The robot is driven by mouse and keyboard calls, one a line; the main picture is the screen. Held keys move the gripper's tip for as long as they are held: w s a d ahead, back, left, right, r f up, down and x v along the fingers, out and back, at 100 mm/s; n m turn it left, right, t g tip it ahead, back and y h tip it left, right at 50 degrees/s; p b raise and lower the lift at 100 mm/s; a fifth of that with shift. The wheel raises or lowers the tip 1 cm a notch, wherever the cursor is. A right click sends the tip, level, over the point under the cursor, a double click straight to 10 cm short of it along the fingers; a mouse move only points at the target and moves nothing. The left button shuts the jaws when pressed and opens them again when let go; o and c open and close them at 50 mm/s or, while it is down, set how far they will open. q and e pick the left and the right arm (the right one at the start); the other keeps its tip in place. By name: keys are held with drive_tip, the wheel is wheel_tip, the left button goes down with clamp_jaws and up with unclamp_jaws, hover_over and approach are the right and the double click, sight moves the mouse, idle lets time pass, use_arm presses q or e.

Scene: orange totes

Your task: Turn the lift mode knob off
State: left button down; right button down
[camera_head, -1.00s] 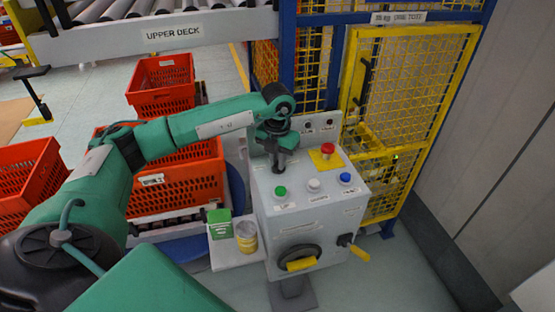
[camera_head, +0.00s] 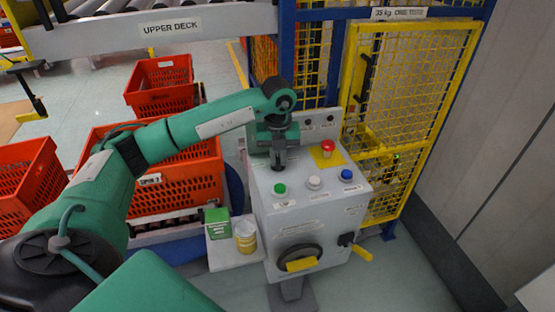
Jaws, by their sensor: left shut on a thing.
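The grey control box (camera_head: 323,230) stands right of centre, with a row of controls on its sloped top. My left gripper (camera_head: 279,168) points down at the back left of this top, behind the green button (camera_head: 280,189). Its fingers are shut on a small dark thing at the panel, which fits the lift mode knob; the fingers hide most of it, so its pointing direction cannot be read. My right gripper is not in view.
Beside the green button are a white button (camera_head: 314,183), a blue button (camera_head: 346,174) and a red emergency button (camera_head: 327,148). A handwheel (camera_head: 300,254) and a yellow-handled lever (camera_head: 357,250) are on the front. Orange totes (camera_head: 178,182) stand left; a yellow mesh gate (camera_head: 412,95) stands behind.

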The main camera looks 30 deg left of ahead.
sight(279, 159)
use_arm(q)
drive_tip(key=shift+n, duration=1)
drive_tip(key=c, duration=1.4)
unclamp_jaws()
drive_tip(key=shift+c, duration=0.2)
wheel_tip(279, 159, up, 14)
drive_tip(key=b, duration=0.2)
drive_tip(key=shift+f, duration=0.15)
